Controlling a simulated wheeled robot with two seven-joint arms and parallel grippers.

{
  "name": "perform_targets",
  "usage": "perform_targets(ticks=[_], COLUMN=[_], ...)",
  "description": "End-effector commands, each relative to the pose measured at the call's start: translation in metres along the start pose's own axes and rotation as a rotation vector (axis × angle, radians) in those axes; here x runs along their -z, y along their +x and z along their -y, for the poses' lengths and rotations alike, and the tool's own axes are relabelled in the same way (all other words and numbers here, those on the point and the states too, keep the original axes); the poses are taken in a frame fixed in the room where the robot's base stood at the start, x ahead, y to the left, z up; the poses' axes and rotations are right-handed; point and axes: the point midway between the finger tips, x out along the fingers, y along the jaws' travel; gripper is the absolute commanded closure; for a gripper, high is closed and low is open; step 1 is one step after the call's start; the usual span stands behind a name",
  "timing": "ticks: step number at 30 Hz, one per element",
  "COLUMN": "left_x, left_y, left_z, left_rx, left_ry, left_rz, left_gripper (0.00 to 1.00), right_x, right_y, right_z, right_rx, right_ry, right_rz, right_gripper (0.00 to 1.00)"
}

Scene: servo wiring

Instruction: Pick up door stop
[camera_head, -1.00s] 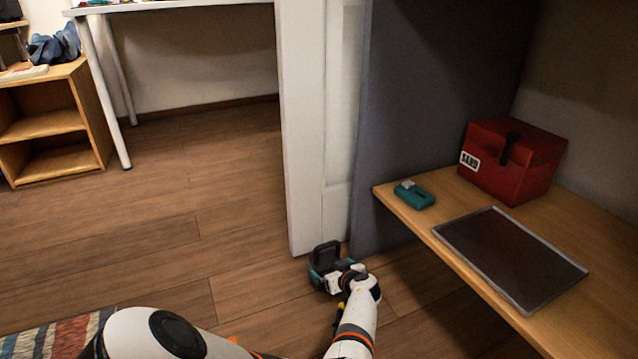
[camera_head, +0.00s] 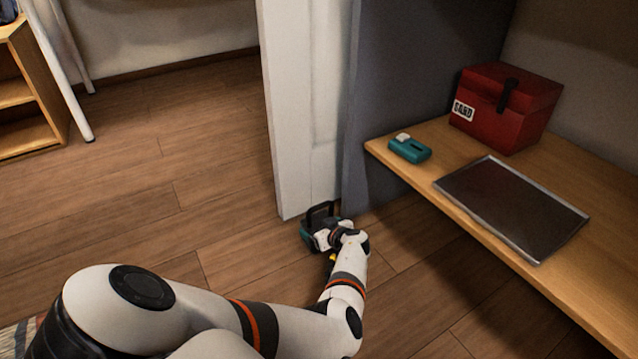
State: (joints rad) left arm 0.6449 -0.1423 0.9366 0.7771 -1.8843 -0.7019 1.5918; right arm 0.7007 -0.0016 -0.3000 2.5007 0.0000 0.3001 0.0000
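The door stop (camera_head: 307,231) appears to be the small teal and dark thing with a dark upright loop, low at the foot of the white door edge. My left arm comes in from the lower left and bends up to it. My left gripper (camera_head: 325,238) is right at the near side of this thing and overlaps it in the picture. The wrist hides part of both, and the fingers are too small to tell whether they are open or shut on it. My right gripper is out of view.
A white door or panel edge (camera_head: 292,130) rises just behind. A wooden shelf (camera_head: 465,222) at right bears a red box (camera_head: 507,108), a teal gadget (camera_head: 410,150) and a dark framed tray (camera_head: 512,208). The wooden floor (camera_head: 130,200) at left is clear.

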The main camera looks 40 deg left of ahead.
Motion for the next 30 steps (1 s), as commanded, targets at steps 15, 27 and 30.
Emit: perform_targets(ticks=[15,27,30], left_x=[-0.004,-0.056,-0.07], left_y=[0.0,-0.028,-0.036], left_z=[0.0,0.0,0.001], left_rx=[0.0,0.0,0.001], left_ry=[-0.002,-0.002,-0.002], left_rz=[0.006,0.007,0.007], left_gripper=[0.64,0.64,0.64], right_x=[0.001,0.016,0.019], right_y=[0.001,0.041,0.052], right_z=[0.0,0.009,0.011], right_rx=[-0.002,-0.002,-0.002], right_ry=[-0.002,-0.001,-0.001], right_rz=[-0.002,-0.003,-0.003], right_gripper=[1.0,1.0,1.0])
